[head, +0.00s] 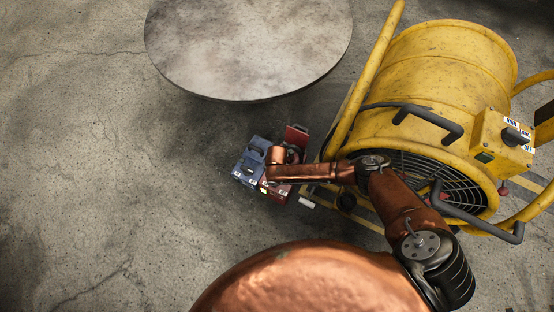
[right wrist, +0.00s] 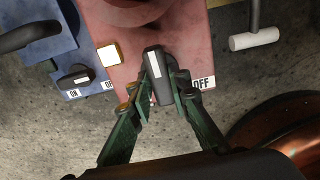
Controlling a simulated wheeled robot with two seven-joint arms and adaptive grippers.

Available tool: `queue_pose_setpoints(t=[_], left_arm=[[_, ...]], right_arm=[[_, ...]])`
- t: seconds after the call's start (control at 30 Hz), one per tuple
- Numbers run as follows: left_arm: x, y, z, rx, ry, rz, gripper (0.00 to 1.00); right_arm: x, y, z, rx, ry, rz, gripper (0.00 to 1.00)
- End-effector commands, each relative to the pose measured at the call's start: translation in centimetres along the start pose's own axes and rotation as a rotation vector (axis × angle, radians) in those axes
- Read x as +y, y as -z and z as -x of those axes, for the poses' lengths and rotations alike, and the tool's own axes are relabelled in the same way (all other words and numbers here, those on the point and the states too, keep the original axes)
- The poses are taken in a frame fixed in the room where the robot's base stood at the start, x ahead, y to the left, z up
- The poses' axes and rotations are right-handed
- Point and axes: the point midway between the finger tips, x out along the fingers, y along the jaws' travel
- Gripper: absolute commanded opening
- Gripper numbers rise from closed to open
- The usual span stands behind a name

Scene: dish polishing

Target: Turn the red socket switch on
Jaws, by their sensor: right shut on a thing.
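The red socket box (head: 297,134) sits beside a blue one near the yellow machine, partly hidden under my right arm in the head view. In the right wrist view the red box (right wrist: 190,40) fills the top middle. Its black knob switch (right wrist: 157,75), with a white mark, stands between the green fingers of my right gripper (right wrist: 163,82), which is shut on it. An OFF label (right wrist: 203,83) shows to the right of the knob. Any label on its left is hidden by the finger. The left gripper is out of view.
The blue socket box (head: 252,158) stands close on the left, with its own black knob (right wrist: 75,77). The yellow drum-shaped blower (head: 440,70) is at right, and a round table (head: 250,45) at the top. The floor on the left is clear.

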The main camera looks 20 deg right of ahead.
Motion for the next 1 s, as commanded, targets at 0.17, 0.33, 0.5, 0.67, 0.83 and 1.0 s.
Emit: queue_pose_setpoints(t=[0.17, 0.33, 0.5, 0.67, 0.83, 1.0], left_arm=[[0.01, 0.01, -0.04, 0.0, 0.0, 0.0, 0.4], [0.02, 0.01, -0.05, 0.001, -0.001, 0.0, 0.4], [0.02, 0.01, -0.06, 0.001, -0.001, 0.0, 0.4], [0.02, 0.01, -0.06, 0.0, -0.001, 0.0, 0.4], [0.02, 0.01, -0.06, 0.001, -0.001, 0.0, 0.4], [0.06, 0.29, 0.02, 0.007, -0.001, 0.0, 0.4]], right_arm=[[0.12, -0.72, 0.14, -0.011, -0.003, 0.011, 0.0], [0.15, -0.75, 0.16, -0.012, -0.004, 0.011, 0.0], [0.16, -0.77, 0.17, -0.012, -0.004, 0.011, 0.2], [0.12, -0.49, 0.11, -0.008, -0.003, 0.011, 0.31], [0.11, -0.28, 0.07, -0.005, -0.002, 0.011, 0.35], [0.1, -0.18, 0.15, -0.003, -0.002, 0.011, 0.35]])
